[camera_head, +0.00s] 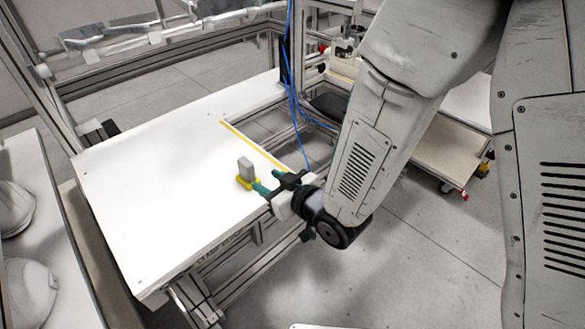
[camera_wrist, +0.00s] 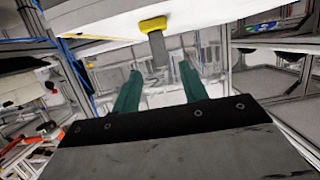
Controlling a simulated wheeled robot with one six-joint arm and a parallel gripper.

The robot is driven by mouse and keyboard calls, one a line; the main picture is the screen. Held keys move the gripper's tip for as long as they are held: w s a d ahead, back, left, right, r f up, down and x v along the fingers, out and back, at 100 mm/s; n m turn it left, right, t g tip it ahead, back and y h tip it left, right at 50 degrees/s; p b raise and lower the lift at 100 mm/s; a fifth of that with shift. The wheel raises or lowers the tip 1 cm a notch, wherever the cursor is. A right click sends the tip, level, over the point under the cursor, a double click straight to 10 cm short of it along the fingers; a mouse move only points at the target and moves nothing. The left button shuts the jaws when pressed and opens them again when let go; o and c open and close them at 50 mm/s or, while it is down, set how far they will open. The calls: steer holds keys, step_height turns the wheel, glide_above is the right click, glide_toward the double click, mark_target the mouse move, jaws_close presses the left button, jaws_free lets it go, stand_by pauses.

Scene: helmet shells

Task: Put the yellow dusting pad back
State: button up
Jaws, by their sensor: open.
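The yellow dusting pad (camera_head: 243,184) lies on the white tabletop (camera_head: 160,200) near its right-hand edge, with its grey handle (camera_head: 246,167) standing up. My gripper (camera_head: 268,182) is just to the right of the pad, its green fingers apart and empty. In the wrist view the pad (camera_wrist: 153,25) shows at the top centre. Its grey handle (camera_wrist: 158,50) points towards the gap between the fingertips (camera_wrist: 160,70). I cannot tell whether the handle end is between the fingertips or just beyond them; no grip on it shows.
A yellow strip (camera_head: 255,146) runs along the tabletop behind the pad. White helmet shells (camera_head: 28,290) sit on a surface at the far left. Blue cables (camera_head: 292,90) hang by the frame at the back. Most of the tabletop is bare.

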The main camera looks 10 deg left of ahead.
steer(key=w+d+r+m+g+h, duration=0.1)
steer(key=d+r+m+h, duration=0.35)
steer(key=d, duration=0.75)
steer(key=w+d+r+m+g+h, duration=0.1)
steer(key=d+r+h, duration=0.5)
steer(key=d, duration=0.5)
steer(key=s+d+r+m+g, duration=0.1)
steer(key=s+d+r+g, duration=0.1)
steer(key=s, duration=0.5)
steer(key=s+d+r+m+g, duration=0.2)
steer(key=s+d+r, duration=0.2)
steer(key=s+d, duration=0.2)
steer(key=s+d+r+m+g, duration=0.1)
steer(key=s+d+r+g, duration=0.1)
steer(key=s+d, duration=0.3)
steer(key=s+r, duration=0.1)
steer(key=s, duration=0.2)
steer(key=shift+s+h, duration=0.15)
steer(key=shift+h, duration=0.2)
